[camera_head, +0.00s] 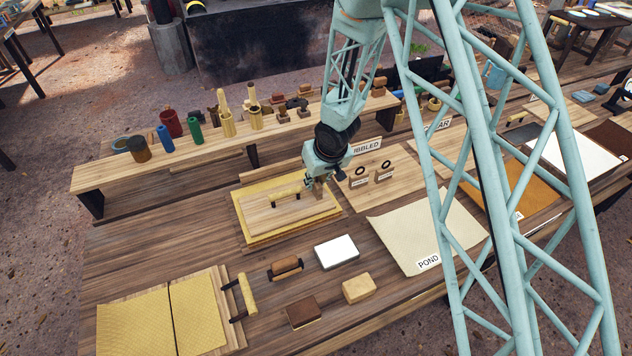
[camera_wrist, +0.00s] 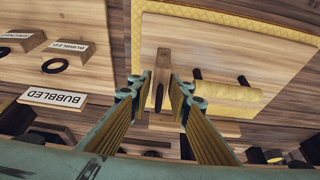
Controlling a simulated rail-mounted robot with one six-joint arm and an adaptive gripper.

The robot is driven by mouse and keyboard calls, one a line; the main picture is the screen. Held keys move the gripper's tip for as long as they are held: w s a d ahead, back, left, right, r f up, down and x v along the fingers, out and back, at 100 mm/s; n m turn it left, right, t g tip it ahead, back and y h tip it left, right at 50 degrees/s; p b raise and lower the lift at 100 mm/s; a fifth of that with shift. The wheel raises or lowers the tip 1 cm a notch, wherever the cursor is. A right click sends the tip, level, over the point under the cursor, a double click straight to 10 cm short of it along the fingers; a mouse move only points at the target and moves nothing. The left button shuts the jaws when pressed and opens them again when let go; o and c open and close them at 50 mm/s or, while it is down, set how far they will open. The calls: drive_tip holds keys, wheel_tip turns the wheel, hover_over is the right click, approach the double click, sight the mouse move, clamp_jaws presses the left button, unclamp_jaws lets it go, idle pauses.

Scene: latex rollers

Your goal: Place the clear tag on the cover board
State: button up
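The cover board (camera_head: 272,211) is a pale wooden board with a yellow bar handle (camera_head: 287,191), lying flat on a yellow sheet. It fills the upper right of the wrist view (camera_wrist: 205,45). My gripper (camera_head: 318,188) points down over the board's right end, beside the handle. In the wrist view my gripper (camera_wrist: 162,85) has its fingers close against both sides of a narrow wooden tag (camera_wrist: 162,62). The tag's label is hidden, so I cannot read whether it is the clear one. I cannot tell whether its base touches the board.
Two other tags with black rings, one reading BUBBLED (camera_wrist: 55,98), stand on a board to the right of the cover board in the head view. A raised shelf (camera_head: 150,168) stands behind.

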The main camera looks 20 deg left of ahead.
drive_tip(key=shift+r, duration=0.2)
drive_tip(key=p+v, duration=0.5)
drive_tip(key=v, duration=0.7)
idle(0.8)
